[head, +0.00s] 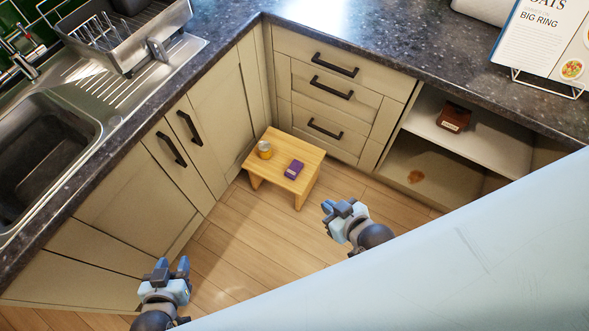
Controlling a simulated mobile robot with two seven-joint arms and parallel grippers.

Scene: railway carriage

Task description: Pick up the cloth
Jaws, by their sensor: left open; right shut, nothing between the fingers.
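No cloth that I can name for certain shows in the head view. A small purple object (294,169) lies on a low wooden stool (275,178) on the floor; at this size I cannot tell whether it is a folded cloth or a packet. My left gripper (172,267) is open and empty, low at the left in front of the cupboards. My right gripper (336,207) is shut and empty, right of the stool in the picture and apart from it.
A brown box (453,118) is on the upper open shelf (440,131); a brown stain (415,176) marks the lower one. The sink (40,140) and dish rack (125,35) are left. Clear floor (255,245) lies between my grippers.

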